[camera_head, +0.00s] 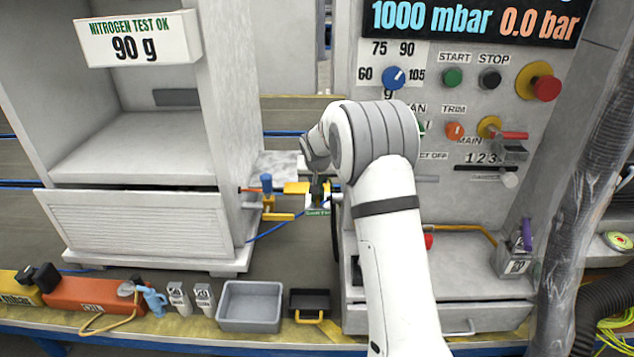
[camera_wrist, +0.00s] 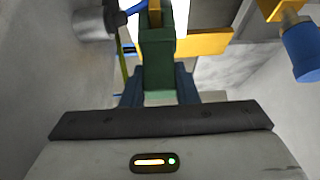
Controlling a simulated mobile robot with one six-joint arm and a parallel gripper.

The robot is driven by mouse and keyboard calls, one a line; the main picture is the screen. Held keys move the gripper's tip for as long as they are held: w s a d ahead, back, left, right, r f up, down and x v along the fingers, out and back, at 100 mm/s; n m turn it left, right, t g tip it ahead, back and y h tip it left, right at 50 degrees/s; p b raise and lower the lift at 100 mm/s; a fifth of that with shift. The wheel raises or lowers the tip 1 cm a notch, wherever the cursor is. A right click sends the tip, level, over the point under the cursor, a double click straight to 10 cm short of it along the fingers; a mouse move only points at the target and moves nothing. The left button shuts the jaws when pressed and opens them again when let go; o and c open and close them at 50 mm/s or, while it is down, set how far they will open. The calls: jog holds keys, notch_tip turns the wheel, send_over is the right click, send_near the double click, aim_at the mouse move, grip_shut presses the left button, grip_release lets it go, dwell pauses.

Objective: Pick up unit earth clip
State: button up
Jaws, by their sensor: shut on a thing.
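The earth clip shows in the wrist view as a dark green block (camera_wrist: 159,62) with a yellow strip at its top. My gripper (camera_wrist: 158,88) is shut on it, with a dark blue finger on each side. In the head view my gripper (camera_head: 318,187) is small and partly hidden by my white arm, in the gap between the two cabinets. A green and white labelled piece (camera_head: 317,211) shows just below it; its print is too small to read. Whether the clip touches anything beyond the fingers I cannot tell.
A blue-handled valve (camera_head: 266,183) and yellow bars (camera_head: 280,216) stand close left of my gripper. A blue cable (camera_head: 270,231) runs beneath. The left cabinet (camera_head: 140,222) and right control panel (camera_head: 455,215) flank the gap. A grey tray (camera_head: 250,306) sits in front.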

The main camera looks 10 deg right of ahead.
jog(key=shift+r, duration=0.7)
notch_tip(320, 180, up, 2)
jog(key=shift+s+r, duration=0.1)
jog(key=shift+r, duration=0.05)
jog(key=s+a+r+b, duration=0.1)
jog(key=s+a+b, duration=0.1)
jog(key=s, duration=1.5)
jog(key=shift+s+a+r, duration=0.2)
jog(key=shift+s+a, duration=0.05)
jog(key=shift+a, duration=0.5)
